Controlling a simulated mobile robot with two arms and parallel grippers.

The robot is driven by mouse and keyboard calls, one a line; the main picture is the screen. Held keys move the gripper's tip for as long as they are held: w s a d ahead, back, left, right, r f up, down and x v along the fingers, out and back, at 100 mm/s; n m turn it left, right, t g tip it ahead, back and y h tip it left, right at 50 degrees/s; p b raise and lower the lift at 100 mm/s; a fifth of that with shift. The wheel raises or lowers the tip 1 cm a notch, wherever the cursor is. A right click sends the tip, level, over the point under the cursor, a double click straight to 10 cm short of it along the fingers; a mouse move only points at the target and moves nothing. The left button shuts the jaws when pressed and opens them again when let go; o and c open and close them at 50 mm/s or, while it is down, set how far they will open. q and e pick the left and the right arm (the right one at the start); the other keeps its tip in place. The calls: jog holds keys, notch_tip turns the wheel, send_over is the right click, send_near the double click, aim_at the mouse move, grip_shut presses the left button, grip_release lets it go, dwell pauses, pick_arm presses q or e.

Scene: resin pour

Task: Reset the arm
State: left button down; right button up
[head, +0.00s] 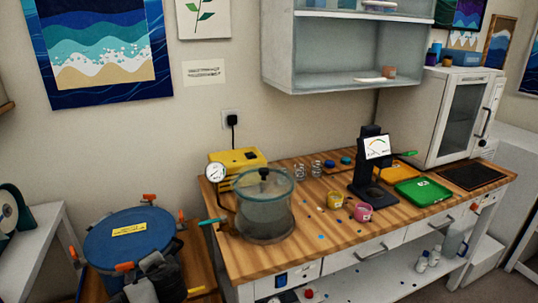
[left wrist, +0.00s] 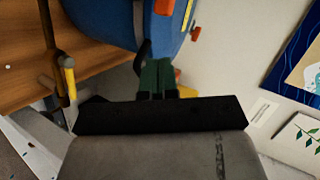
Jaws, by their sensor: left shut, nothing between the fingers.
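My left gripper (left wrist: 157,70) shows in the left wrist view with its two dark green fingers together and nothing between them. It is beside the blue pressure pot (left wrist: 110,22), close to its side; I cannot tell whether they touch. In the head view my left arm comes up at the lower left, in front of the lower right side of the blue pot (head: 128,238), which has orange clamps and a yellow label; the fingertips are hard to make out there. My right gripper is in neither view.
A wooden workbench (head: 300,256) stands to the right. It holds a clear vacuum chamber (head: 264,207) with a gauge, a yellow pump (head: 237,157), a black stand with a dial (head: 372,165), a pink cup (head: 363,212), a yellow cup (head: 335,200) and a green tray (head: 423,191). A white cabinet (head: 455,115) stands behind.

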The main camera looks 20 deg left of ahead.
pick_arm(q)
jog(key=s+d+f+g+h, duration=0.1)
jog(key=s+d+f+h, duration=0.25)
jog(key=d, duration=0.45)
jog(key=s+d+f+h, duration=0.2)
jog(key=s+d+f, duration=0.25)
jog(key=d, duration=0.25)
jog(key=s+d+r+n+g+h, duration=0.1)
jog(key=s+d+r+h, duration=0.15)
jog(key=s+d, duration=0.4)
jog(key=s+d+r+n+g+h, duration=0.1)
jog(key=s+d+n+h, duration=0.2)
jog(key=s, duration=0.6)
notch_tip(320, 180, down, 26)
jog(key=d+m+g, duration=0.1)
jog(key=m+g, duration=0.1)
jog(key=s+a+f, duration=0.3)
jog(key=s+f, duration=1.3)
jog(key=s, duration=0.1)
jog(key=shift+s+f+g, duration=0.15)
jog(key=shift+f+g, duration=0.15)
jog(key=shift+g, duration=0.1)
